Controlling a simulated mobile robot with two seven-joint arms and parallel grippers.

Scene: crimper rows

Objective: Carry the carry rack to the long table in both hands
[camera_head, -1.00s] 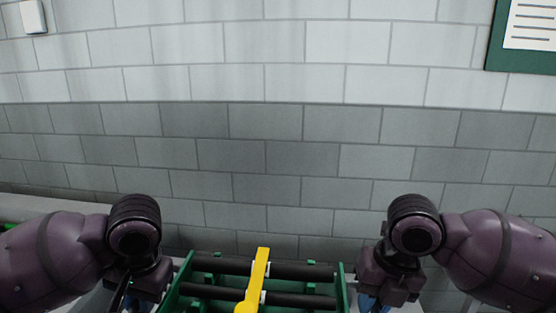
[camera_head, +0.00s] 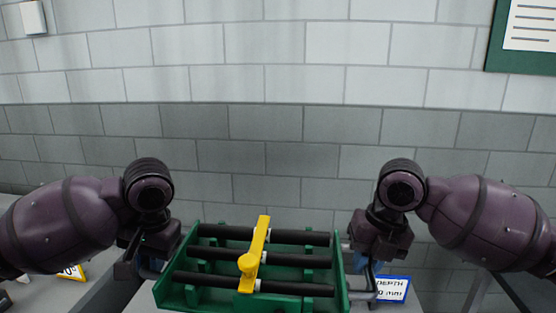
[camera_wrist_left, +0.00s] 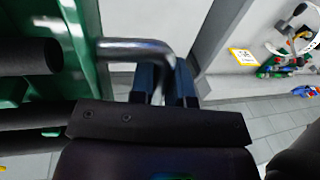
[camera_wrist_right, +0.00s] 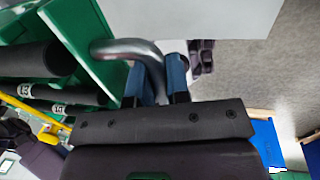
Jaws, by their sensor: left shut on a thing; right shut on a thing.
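The carry rack (camera_head: 342,285) is a green frame with several black bars across it and a yellow bar (camera_head: 254,260) on top. It is at the bottom middle of the head view, roughly level. My left gripper (camera_head: 150,266) is shut on the grey handle at its left side; the blue fingers and handle (camera_wrist_left: 135,48) show in the left wrist view. My right gripper (camera_head: 366,264) is shut on the right handle, also seen in the right wrist view (camera_wrist_right: 128,47). I cannot tell which surface is the long table.
A pale surface (camera_head: 45,295) with a yellow-edged sign (camera_head: 72,272) lies at left. A blue-edged sign (camera_head: 393,288) stands right of the rack. A grey block wall (camera_head: 280,150) closes the back. The left wrist view shows coloured items (camera_wrist_left: 290,60) on a pale surface.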

